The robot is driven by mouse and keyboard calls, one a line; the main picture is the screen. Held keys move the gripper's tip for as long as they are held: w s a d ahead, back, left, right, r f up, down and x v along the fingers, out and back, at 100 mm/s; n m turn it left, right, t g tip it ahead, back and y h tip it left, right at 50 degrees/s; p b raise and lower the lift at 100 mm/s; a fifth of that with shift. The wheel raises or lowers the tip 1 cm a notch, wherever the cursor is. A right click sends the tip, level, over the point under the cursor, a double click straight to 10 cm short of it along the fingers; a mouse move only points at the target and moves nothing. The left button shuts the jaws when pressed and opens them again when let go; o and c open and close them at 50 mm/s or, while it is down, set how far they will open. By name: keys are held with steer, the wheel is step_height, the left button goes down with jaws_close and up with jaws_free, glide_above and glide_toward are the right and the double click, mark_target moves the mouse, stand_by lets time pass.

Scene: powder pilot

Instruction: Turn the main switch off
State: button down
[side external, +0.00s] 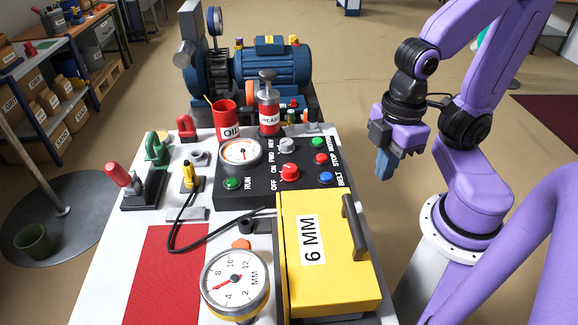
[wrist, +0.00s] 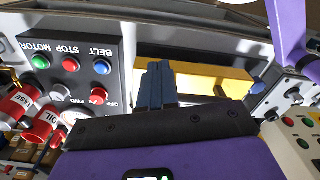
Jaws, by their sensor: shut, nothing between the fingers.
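A red rotary knob (side external: 289,172) sits on the black control panel (side external: 237,198), with OFF and ON printed beside it. No label reading "main switch" is legible. Which way the knob's handle points is hard to tell. The knob also shows in the wrist view (wrist: 98,96), left of the fingers. My gripper (side external: 384,165) hangs in the air to the right of the panel, apart from it. Its blue fingers are together with nothing between them, and they also show in the wrist view (wrist: 156,82).
A grey FWD/REV knob (side external: 288,145) and green, red and blue buttons share the panel. In front are a yellow 6 MM box (side external: 330,285) and a dial gauge (side external: 235,284). A red oil can (side external: 226,118) and grease can (side external: 269,108) stand behind. More panels show in the wrist view (wrist: 290,95).

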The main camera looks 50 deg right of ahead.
steer(key=c, duration=1.4)
jaws_free()
steer(key=o, duration=0.5)
steer(key=shift+w+a+r, duration=0.1)
steer(key=shift+w, duration=0.15)
steer(key=shift+o, duration=1)
steer(key=w+a+r+m, duration=0.2)
steer(key=w+r+m, duration=0.1)
steer(key=w+m, duration=0.5)
steer(key=shift+w+a+r, duration=0.15)
steer(key=shift+w+a, duration=0.2)
steer(key=shift+w, duration=0.75)
step_height(320, 180, up, 4)
steer(key=f+m, duration=0.1)
steer(key=m, duration=0.8)
glide_above(291, 168)
step_height(291, 168, down, 17)
steer(key=shift+r, duration=0.1)
steer(key=c, duration=1)
